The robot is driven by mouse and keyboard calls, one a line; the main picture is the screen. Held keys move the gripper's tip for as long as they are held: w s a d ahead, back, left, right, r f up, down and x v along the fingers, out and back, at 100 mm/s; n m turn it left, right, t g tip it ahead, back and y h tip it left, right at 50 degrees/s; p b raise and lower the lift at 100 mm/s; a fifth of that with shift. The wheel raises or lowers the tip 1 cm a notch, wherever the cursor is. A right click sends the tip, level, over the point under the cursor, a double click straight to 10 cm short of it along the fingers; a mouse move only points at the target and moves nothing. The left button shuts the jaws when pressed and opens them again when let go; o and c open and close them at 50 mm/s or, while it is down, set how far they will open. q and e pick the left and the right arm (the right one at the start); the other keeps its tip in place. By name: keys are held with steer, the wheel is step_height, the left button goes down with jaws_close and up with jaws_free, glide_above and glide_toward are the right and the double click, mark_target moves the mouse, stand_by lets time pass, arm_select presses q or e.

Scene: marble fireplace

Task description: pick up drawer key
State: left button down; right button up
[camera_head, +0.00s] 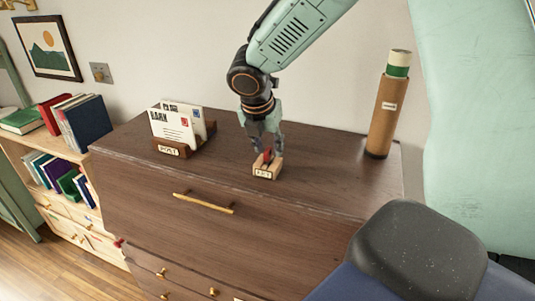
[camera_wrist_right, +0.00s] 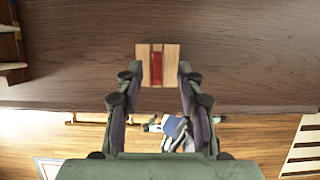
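A small wooden block (camera_head: 266,172) with a dark-lettered label on its front stands on top of the brown dresser. A red piece (camera_head: 267,156), apparently the drawer key, stands upright in the block's slot. In the right wrist view, the block (camera_wrist_right: 144,66) and the red key (camera_wrist_right: 156,69) lie ahead, between the fingertips. My right gripper (camera_head: 267,148) points down just over the block. Its two fingers (camera_wrist_right: 159,78) are apart, with gaps to the red key on both sides. The key's lower part is hidden in the block. My left gripper is not seen.
A post holder with letters (camera_head: 174,128) stands left of the block. A cardboard tube (camera_head: 384,117) stands at the dresser's right end. The dresser top (camera_head: 325,160) is clear between block and tube. A drawer with a brass handle (camera_head: 204,204) is below.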

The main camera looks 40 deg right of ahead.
mark_target(267, 149)
steer(key=x, duration=0.2)
steer(key=shift+w+d+f, duration=0.1)
steer(key=shift+w+f, duration=0.05)
steer(key=shift+f, duration=0.1)
steer(key=shift+w+f, duration=0.15)
steer(key=shift+f, duration=0.1)
steer(key=shift+r, duration=0.1)
steer(key=shift+c, duration=0.2)
steer(key=c, duration=0.3)
jaws_close()
